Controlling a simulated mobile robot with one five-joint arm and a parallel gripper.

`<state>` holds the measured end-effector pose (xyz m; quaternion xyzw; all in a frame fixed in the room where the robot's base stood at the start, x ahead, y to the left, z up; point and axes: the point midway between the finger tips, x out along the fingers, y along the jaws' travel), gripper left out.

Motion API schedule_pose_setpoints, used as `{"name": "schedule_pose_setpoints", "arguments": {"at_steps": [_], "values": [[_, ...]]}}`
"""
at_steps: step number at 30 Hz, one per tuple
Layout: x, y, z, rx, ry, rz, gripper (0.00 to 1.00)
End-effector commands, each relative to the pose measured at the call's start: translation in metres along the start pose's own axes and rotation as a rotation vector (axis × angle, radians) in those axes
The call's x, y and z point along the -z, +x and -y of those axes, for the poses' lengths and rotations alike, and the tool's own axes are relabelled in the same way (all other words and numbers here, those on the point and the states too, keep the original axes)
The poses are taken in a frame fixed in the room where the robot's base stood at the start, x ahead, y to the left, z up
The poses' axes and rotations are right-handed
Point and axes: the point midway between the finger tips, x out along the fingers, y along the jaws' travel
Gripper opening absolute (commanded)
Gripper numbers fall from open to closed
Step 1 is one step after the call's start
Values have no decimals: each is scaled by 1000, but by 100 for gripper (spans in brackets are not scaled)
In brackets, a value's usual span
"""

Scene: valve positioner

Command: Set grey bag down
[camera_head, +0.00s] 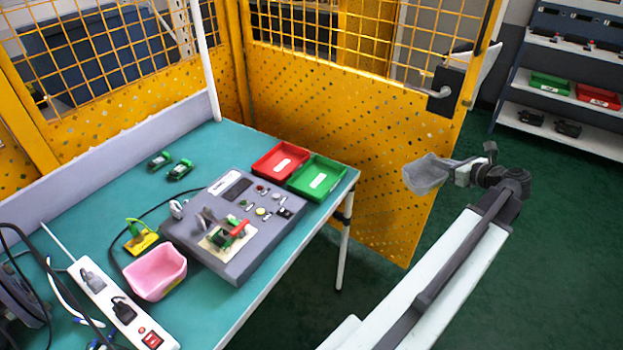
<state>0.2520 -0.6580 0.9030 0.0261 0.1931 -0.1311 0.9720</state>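The grey bag (426,174) is at the end of my arm, in the air to the right of the table and in front of the yellow fence panel. It is a light grey, crumpled-looking piece, wider at its left end. My gripper (463,172) is shut on the right end of the bag. The fingertips are small in this view and partly hidden by the bag. Nothing shows under the bag but the fence panel and green floor behind it.
The teal table (130,205) holds a grey control box (190,240), red bin (281,162), green bin (318,178), pink bowl (156,272) and power strip (122,305). Bare tabletop shows around the box and at the back. A shelf (560,100) stands at right.

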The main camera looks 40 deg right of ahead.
Motion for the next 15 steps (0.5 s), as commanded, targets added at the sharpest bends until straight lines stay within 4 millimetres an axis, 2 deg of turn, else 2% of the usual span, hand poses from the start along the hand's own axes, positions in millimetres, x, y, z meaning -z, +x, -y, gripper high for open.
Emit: {"name": "schedule_pose_setpoints", "arguments": {"at_steps": [4, 8, 11, 15], "values": [[-6, 9, -8, -19, -4, 0, 0], [-27, 37, -32, -79, -14, 0, 0], [-50, 69, -65, -153, -22, -1, 0], [-87, 118, -126, -278, -37, -8, 0]]}}
